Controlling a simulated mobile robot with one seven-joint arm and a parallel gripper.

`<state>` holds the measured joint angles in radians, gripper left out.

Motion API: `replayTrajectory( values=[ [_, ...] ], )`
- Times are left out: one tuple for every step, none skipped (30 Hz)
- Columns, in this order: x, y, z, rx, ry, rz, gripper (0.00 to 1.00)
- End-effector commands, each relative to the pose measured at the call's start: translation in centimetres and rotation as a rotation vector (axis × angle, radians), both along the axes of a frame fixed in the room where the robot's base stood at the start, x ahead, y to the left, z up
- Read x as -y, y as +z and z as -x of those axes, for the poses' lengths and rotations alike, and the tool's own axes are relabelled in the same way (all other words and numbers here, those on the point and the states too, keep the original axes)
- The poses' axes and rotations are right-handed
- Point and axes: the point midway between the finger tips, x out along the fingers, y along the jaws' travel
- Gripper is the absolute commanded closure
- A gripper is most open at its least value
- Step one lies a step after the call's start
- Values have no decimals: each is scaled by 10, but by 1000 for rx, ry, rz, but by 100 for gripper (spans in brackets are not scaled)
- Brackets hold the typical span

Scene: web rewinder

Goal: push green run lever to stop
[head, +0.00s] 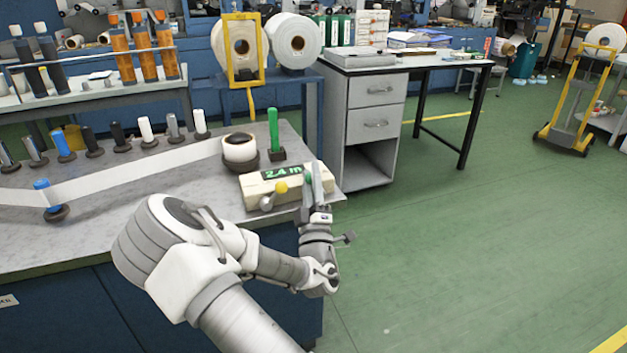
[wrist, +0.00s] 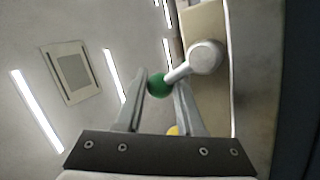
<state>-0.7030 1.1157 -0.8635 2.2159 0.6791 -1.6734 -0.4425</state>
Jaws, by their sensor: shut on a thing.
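The green run lever shows in the wrist view as a green ball knob (wrist: 157,88) on a short pale rod, which runs to a round grey hub (wrist: 207,56) on the side of the control box. My gripper (wrist: 158,95) has its two fingers on either side of the lever at the knob, shut on it. In the head view my gripper (head: 316,178) is at the right end of the cream control box (head: 268,192), mostly hiding the lever.
The box's green display (head: 283,172) reads about 2.4 m. Behind it stand a white roll (head: 239,148) with web running left and a green post (head: 273,130). Several spindles line the grey bench. Open green floor (head: 450,240) lies to the right.

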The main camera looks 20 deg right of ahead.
Motion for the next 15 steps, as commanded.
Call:
replayTrajectory(
  values=[
    [0,-2,0,-3,0,6,100],
    [0,-2,0,-4,-1,9,100],
    [0,-2,0,-2,-1,12,100],
    [0,-2,0,-2,-1,13,100],
    [-1,-2,0,-3,-1,14,100],
    [0,-2,0,-4,-1,15,100],
    [0,-2,0,-3,0,16,100],
    [0,-2,0,-4,-1,15,100],
    [0,-2,0,-4,-1,15,100],
    [0,-2,0,-4,-1,15,100],
    [0,-2,0,-4,-1,15,100],
    [0,-2,0,-3,-1,14,100],
    [0,-2,0,-3,-1,14,100],
    [0,-2,0,-3,-1,14,100],
    [0,-2,0,-3,-1,14,61]
  ],
)
